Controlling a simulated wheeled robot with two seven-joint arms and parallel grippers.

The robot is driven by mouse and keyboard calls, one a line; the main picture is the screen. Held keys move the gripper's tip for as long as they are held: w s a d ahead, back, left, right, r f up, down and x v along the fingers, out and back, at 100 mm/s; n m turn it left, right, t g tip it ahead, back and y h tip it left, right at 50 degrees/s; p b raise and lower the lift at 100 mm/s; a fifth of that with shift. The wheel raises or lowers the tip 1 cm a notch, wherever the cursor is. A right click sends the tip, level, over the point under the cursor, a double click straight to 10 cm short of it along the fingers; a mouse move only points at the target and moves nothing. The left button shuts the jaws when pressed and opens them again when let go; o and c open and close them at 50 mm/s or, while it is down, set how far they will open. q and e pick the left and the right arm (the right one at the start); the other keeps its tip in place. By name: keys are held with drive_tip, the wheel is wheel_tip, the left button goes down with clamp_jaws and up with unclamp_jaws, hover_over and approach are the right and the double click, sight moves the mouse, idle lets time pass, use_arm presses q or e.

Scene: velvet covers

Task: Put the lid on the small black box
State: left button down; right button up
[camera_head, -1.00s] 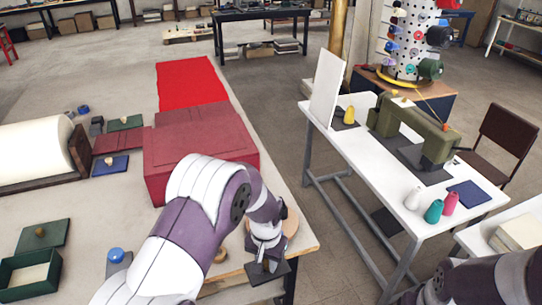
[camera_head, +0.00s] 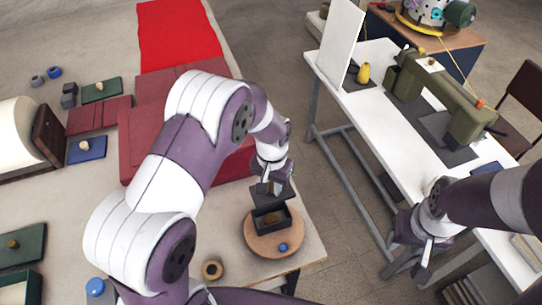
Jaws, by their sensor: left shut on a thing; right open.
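The small black box (camera_head: 289,224) stands open on a round wooden board (camera_head: 257,242) near the table's right edge; its brownish inside shows. My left gripper (camera_head: 271,184) is shut on the dark lid (camera_head: 265,196). It holds the lid above the far part of the box, seemingly tilted and overlapping the box's back rim in the picture. I cannot tell whether lid and box touch. My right gripper (camera_head: 422,266) is open and empty, to the right of the table, beside the white sewing table.
A blue knob (camera_head: 283,247) lies on the board in front of the box. A large red box (camera_head: 130,150) stands behind my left arm. Green (camera_head: 101,91) and blue (camera_head: 87,150) lids lie further left. A sewing machine (camera_head: 440,95) stands right.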

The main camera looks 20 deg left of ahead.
sight(272, 199)
use_arm(q)
drive_tip(key=shift+w+a+f, duration=0.2)
drive_tip(key=shift+w+f, duration=0.05)
drive_tip(key=shift+w, duration=0.25)
drive_tip(key=s, duration=0.1)
drive_tip(key=s+f+b, duration=0.1)
drive_tip(key=s+d+b, duration=0.1)
drive_tip(key=shift+f, duration=0.15)
drive_tip(key=shift+s+f+b, duration=0.2)
drive_tip(key=shift+f+b, duration=0.35)
drive_tip(key=shift+b, duration=0.15)
drive_tip(key=shift+w+a+f+b, duration=0.15)
drive_tip(key=shift+w+f+b, duration=0.25)
drive_tip(key=shift+f, duration=0.2)
drive_tip(key=shift+w+a+f+b, duration=0.15)
drive_tip(key=shift+w+f+b, duration=0.2)
drive_tip(key=shift+f, duration=0.25)
drive_tip(key=shift+w+f, duration=0.25)
drive_tip(key=shift+s+d+r, duration=0.15)
drive_tip(key=shift+s+r, duration=0.2)
drive_tip(key=shift+s, duration=0.25)
drive_tip(key=shift+w+f, duration=0.15)
drive_tip(key=shift+w, duration=0.2)
drive_tip(key=shift+s, duration=0.15)
use_arm(e)
drive_tip(key=f, duration=0.2)
drive_tip(key=s+f, duration=0.1)
drive_tip(key=f, duration=0.1)
drive_tip(key=shift+s+f, duration=0.1)
drive_tip(key=shift+f, duration=0.05)
